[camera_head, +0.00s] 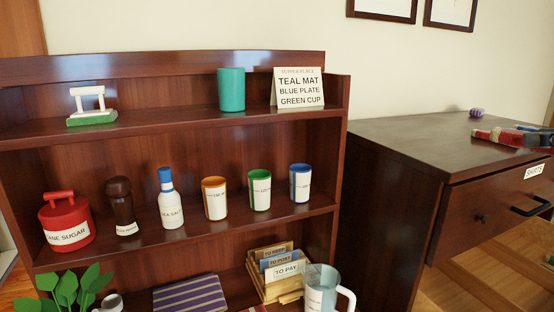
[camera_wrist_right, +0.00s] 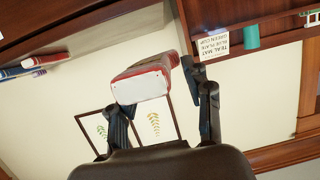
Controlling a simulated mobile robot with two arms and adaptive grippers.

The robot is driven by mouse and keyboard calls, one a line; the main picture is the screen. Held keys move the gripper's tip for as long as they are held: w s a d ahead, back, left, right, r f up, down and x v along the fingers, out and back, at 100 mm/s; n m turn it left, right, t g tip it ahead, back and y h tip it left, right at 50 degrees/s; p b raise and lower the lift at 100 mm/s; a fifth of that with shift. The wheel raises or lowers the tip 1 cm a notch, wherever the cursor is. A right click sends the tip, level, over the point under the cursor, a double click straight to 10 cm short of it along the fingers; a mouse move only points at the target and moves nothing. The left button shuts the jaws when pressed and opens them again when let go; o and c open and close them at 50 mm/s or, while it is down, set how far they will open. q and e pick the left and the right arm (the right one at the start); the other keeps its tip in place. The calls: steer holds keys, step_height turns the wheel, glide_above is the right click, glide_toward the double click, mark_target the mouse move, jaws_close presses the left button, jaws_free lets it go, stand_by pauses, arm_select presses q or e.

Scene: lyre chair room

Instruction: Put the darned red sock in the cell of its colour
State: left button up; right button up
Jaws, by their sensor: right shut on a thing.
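My right gripper (camera_wrist_right: 158,86) shows clearly in the right wrist view, with its two dark fingers closed on a red thing with a pale, flat end, which looks like the red sock (camera_wrist_right: 152,66). The sock is held up between the fingertips, with the wall and framed pictures behind it. In the head view, red and pale things (camera_head: 497,136) show at the right edge, over the top of the dark chest; I cannot tell whether one of them is the held sock. No cell for the sock can be made out. My left gripper is not in view.
The dark chest (camera_head: 395,130) has a drawer labelled SHIRTS; its left top is clear. A small purple thing (camera_head: 477,113) lies at its back. The shelf unit (camera_head: 150,131) at left holds cups, a red sugar tin (camera_head: 66,222), a letter rack (camera_head: 275,272) and a jug (camera_head: 322,287).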

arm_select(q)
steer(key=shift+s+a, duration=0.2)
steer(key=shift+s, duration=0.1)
arm_select(e)
steer(key=s+a+f+n+g+y, duration=0.1)
steer(key=s+a+f+n, duration=0.1)
steer(key=a+f, duration=0.6)
steer(key=s+a+f+n+g+y, duration=0.1)
steer(key=a+f, duration=0.7)
steer(key=f, duration=0.9)
steer(key=s+a+f+n+g+y, duration=0.2)
steer(key=s+a+f, duration=0.3)
steer(key=f, duration=0.7)
steer(key=a+y, duration=0.1)
steer(key=a, duration=0.1)
steer(key=shift+s+a+f+n+g, duration=0.15)
steer(key=shift+s+a+n+g, duration=0.15)
steer(key=shift+a, duration=0.1)
steer(key=shift+y, duration=0.3)
